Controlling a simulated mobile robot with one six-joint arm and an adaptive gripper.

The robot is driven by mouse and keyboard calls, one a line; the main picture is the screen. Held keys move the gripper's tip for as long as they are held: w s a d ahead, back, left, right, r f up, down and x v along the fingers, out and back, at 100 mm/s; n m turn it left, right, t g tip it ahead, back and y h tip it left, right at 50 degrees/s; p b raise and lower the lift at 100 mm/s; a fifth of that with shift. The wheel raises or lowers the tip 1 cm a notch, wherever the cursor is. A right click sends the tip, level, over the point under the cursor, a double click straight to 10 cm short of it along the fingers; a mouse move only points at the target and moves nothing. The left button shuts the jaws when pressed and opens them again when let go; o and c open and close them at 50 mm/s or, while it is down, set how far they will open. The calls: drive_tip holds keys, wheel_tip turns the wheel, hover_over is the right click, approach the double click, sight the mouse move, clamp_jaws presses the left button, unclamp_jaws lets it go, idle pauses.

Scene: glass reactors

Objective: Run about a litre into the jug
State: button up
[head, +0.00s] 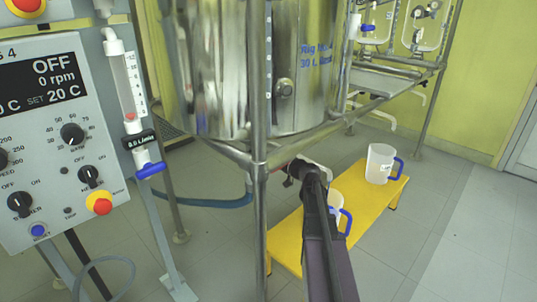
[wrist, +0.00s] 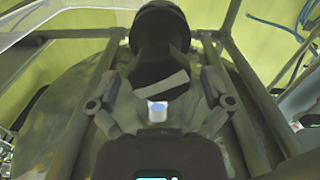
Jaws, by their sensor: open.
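A near jug with a blue handle (head: 345,222) stands on a yellow bench (head: 288,240), partly hidden behind my arm. A second white jug (head: 380,163) with a blue handle stands farther along the bench. The steel vessel (head: 300,80) is above and to the left of them. My gripper (head: 300,168) is below the vessel's lower edge, next to a pale fitting. In the wrist view my gripper (wrist: 157,116) has its fingers apart. A small white piece with a bluish top (wrist: 157,110) shows between them, below a dark rounded body (wrist: 155,45). I cannot tell what these are.
A control panel (head: 50,140) reading OFF, 0 rpm stands at left. Beside it is a flow meter (head: 128,85) with a blue valve handle (head: 150,170). A steel frame post (head: 259,200) stands left of my arm. The floor right of the bench is clear.

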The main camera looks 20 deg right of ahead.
drive_tip(key=shift+w+a, duration=0.15)
drive_tip(key=shift+w, duration=0.2)
drive_tip(key=c, duration=1.1)
drive_tip(key=shift+m, duration=0.4)
drive_tip(key=shift+w+m, duration=0.1)
drive_tip(key=shift+m, duration=2.4)
drive_tip(key=o, duration=1.1)
